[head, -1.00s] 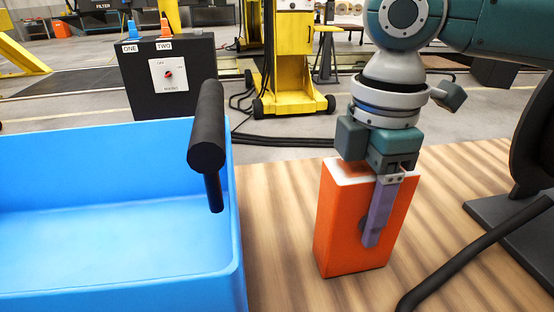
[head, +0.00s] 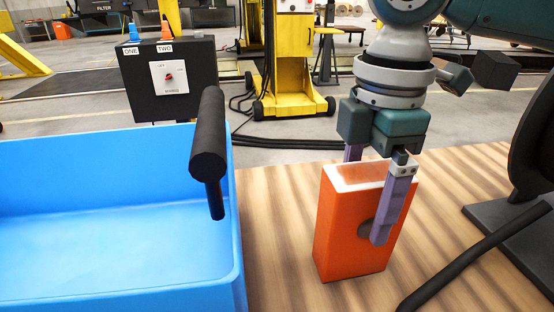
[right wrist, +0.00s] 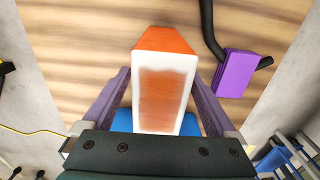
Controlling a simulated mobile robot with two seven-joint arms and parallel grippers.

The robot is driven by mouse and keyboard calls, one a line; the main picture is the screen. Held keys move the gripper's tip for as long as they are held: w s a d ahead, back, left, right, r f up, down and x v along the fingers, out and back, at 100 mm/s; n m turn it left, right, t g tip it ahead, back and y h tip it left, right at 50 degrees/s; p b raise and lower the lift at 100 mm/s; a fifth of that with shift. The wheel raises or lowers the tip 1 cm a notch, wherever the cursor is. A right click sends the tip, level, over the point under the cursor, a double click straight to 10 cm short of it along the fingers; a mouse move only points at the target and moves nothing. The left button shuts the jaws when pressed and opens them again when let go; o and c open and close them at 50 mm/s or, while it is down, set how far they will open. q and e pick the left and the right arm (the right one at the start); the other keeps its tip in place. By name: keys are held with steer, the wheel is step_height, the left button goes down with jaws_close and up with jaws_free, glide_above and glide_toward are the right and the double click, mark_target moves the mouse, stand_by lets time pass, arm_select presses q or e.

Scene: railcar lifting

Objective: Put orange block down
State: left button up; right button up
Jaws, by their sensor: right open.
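The orange block (head: 345,230) stands upright on the wooden table, with a white-rimmed top. It also shows in the right wrist view (right wrist: 163,95), seen from above between the fingers. My right gripper (head: 372,200) is open around the block's upper part, one finger in front of it and the other behind. My left gripper is not in view.
A blue bin (head: 100,240) stands left of the block, with a black handle (head: 207,150) near its right rim. A black tube (head: 470,262) lies to the right. A purple block (right wrist: 236,73) shows near a black tube in the right wrist view. Bare wood surrounds the orange block.

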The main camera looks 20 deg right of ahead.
arm_select(q)
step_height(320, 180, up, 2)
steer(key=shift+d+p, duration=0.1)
steer(key=shift+p, duration=0.7)
arm_select(e)
step_height(320, 180, up, 10)
steer(key=shift+f, duration=0.15)
